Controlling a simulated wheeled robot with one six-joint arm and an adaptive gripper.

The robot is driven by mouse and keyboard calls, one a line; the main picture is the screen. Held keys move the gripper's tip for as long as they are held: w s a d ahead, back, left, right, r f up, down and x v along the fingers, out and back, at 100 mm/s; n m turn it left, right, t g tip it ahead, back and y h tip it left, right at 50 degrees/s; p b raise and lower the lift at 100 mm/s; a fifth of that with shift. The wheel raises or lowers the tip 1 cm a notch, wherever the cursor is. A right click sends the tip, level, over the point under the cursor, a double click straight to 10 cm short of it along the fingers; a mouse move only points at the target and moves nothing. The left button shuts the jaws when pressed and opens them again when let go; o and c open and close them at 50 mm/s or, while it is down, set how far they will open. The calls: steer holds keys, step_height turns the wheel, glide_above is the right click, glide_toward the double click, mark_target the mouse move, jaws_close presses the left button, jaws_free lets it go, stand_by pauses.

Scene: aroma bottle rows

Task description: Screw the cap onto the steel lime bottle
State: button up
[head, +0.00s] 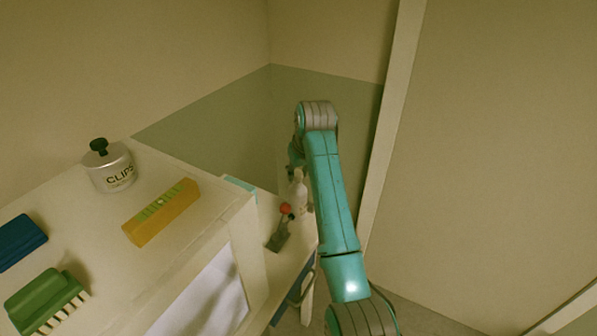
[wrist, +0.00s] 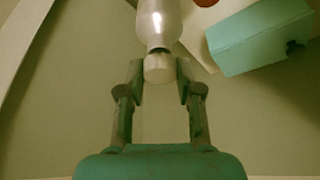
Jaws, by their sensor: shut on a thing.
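A silvery steel bottle (wrist: 158,20) stands at the top of the wrist view, its shoulder narrowing toward the cap. A pale grey cap (wrist: 158,69) sits in line with its neck and appears to touch it; I cannot tell how far it is threaded. My gripper (wrist: 161,75) is shut on the cap, one finger on each side. In the head view a pale bottle (head: 299,196) stands on the low shelf beside my arm. My gripper is mostly hidden there behind the arm. The lime label cannot be read.
A red-topped item (head: 286,209) and a dark block (head: 278,238) are close left of the bottle. A teal box (wrist: 258,38) is at the wrist view's upper right. The white cabinet top holds a CLIPS jar (head: 110,170), an orange box (head: 160,212) and a green brush (head: 44,300).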

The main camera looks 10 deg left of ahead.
steer(key=shift+f, duration=1.25)
stand_by(1.8)
steer(key=o, duration=0.8)
steer(key=shift+c, duration=0.4)
steer(key=shift+r, duration=3.5)
steer(key=shift+o, duration=0.3)
